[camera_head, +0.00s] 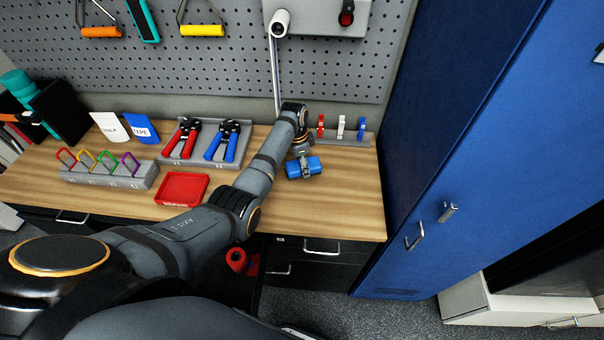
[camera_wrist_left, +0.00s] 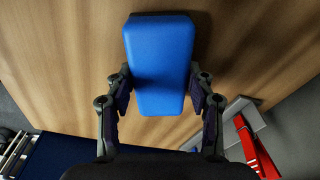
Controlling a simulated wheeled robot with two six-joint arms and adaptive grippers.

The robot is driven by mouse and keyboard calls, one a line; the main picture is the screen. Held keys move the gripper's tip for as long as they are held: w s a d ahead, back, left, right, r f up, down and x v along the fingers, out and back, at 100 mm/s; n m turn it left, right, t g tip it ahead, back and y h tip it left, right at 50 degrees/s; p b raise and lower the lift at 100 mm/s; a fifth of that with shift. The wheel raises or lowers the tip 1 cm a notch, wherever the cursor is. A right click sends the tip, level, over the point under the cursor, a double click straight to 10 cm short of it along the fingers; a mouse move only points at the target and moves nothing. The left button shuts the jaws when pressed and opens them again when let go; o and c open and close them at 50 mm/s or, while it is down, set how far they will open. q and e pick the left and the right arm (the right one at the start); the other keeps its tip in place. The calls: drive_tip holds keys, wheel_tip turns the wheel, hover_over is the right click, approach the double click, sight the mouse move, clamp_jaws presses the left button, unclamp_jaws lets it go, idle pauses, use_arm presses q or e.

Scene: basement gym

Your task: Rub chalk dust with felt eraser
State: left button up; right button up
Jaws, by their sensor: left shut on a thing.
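The felt eraser, a blue rounded block (camera_head: 296,168), is at the right part of the wooden workbench (camera_head: 335,215). My left gripper (camera_head: 305,166) is shut on it. In the left wrist view the eraser (camera_wrist_left: 158,50) sits between the two fingers, its blue face toward the camera, with the bench top behind it. I cannot tell whether it touches the bench. I see no clear chalk dust; any beneath the eraser is hidden. My right gripper is not in view.
Left of my arm are a red tray (camera_head: 183,188), a holder with red and blue pliers (camera_head: 206,160) and a grey block with coloured loops (camera_head: 108,174). A rack with small red, white and blue items (camera_head: 341,128) stands behind the eraser. A blue locker (camera_head: 480,150) bounds the right.

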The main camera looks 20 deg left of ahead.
use_arm(q)
drive_tip(key=shift+w+f, duration=0.15)
drive_tip(key=shift+w, duration=0.1)
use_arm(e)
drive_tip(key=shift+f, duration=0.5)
use_arm(q)
drive_tip(key=shift+a, duration=0.1)
wheel_tip(320, 180, up, 6)
drive_tip(key=p, duration=0.6)
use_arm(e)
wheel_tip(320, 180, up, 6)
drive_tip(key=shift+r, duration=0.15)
use_arm(q)
drive_tip(key=shift+w, duration=0.1)
drive_tip(key=shift+r, duration=0.25)
wheel_tip(320, 180, up, 3)
drive_tip(key=p, duration=0.3)
drive_tip(key=shift+p, duration=0.35)
drive_tip(key=shift+f, duration=0.2)
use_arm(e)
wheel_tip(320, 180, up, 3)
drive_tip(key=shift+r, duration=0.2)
